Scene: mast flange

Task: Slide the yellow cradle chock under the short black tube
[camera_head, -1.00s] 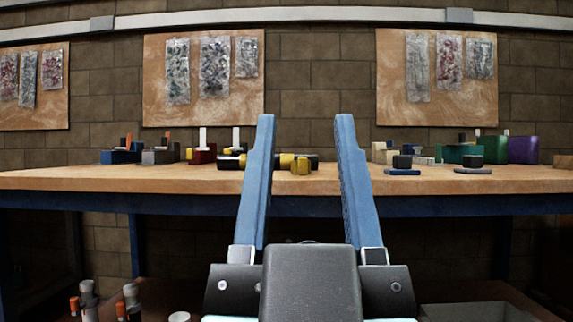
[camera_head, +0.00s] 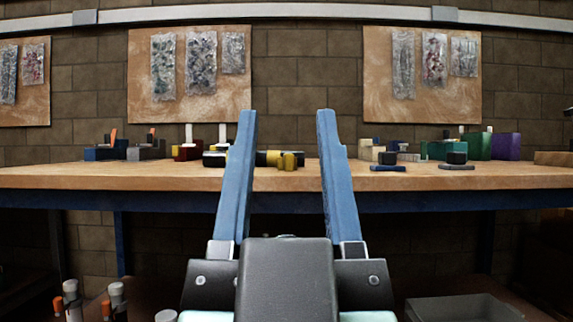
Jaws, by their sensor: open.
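My gripper (camera_head: 286,113) is open and empty. Its two blue fingers point up and forward in the middle of the view, in front of the workbench. A small yellow block, seemingly the cradle chock (camera_head: 288,161), stands on the bench and shows between the fingers. Close by it is a dark tube with yellow parts (camera_head: 265,158), seen low and end to end with the chock. Another black and yellow piece (camera_head: 214,159) shows left of the left finger. The left finger hides what lies between them, so I cannot tell whether they are one tube.
The wooden bench (camera_head: 420,181) has a blue frame. Blocks with upright pegs (camera_head: 106,150) stand at its left. Dark blocks on flat bases (camera_head: 388,164), a green block (camera_head: 440,150) and a purple block (camera_head: 505,146) stand at its right. A grey tray (camera_head: 465,308) is low at right.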

